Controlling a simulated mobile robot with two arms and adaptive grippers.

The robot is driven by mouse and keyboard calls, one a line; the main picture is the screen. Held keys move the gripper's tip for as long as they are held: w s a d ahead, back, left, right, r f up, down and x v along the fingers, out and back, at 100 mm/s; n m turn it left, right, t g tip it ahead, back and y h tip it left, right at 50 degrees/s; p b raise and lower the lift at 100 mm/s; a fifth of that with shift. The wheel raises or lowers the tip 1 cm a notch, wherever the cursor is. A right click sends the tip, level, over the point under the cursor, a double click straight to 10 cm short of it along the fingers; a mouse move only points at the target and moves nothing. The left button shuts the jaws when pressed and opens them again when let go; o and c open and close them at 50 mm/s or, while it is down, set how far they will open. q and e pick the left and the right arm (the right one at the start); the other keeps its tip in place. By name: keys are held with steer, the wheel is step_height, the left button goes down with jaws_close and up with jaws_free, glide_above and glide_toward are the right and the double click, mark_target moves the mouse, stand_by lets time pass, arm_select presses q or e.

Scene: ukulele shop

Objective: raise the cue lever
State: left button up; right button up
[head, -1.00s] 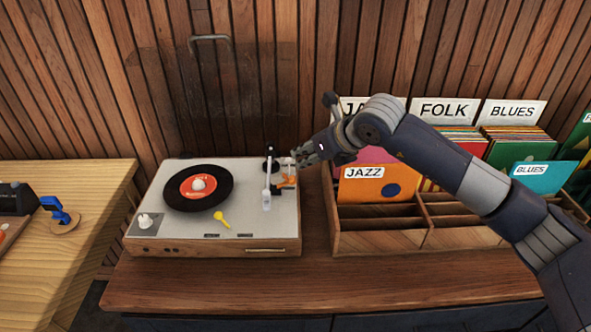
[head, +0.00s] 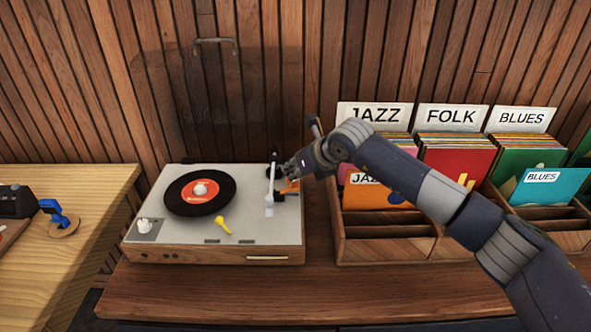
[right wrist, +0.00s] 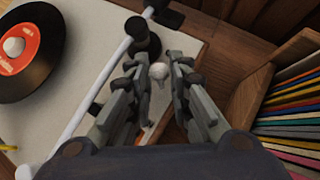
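The turntable (head: 245,235) stands on the wooden counter, with a black record (head: 185,203) with a red label on it. Its white tonearm (head: 269,195) lies along the right side, clear of the record. The cue lever appears to be the small part with a pale round knob (right wrist: 158,72), which shows between my right fingers in the right wrist view. My right gripper (head: 288,168) is at the turntable's back right corner; in the wrist view (right wrist: 161,62) its fingers are apart on either side of the knob. Contact cannot be told. My left gripper is out of view.
An orange piece (head: 290,186) sits beside the tonearm. A yellow key-shaped piece (head: 222,224) lies on the deck. A record crate (head: 385,249) stands close on the right. A clear lid with a handle (head: 215,42) stands up behind. The counter front is clear.

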jaws_close()
steer(key=shift+w+r+g+p, duration=0.15)
steer(key=shift+w+g+p, duration=0.05)
steer(key=shift+g+p, duration=0.1)
steer(key=shift+w+m+g+p, duration=0.35)
steer(key=shift+g+p, duration=0.1)
steer(key=shift+g, duration=0.35)
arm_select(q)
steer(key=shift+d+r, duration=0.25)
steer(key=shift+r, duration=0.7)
arm_select(e)
steer(key=shift+w+g, duration=0.25)
steer(key=shift+g, duration=0.45)
steer(key=shift+o, duration=2.2)
jaws_free()
steer(key=shift+f, duration=0.2)
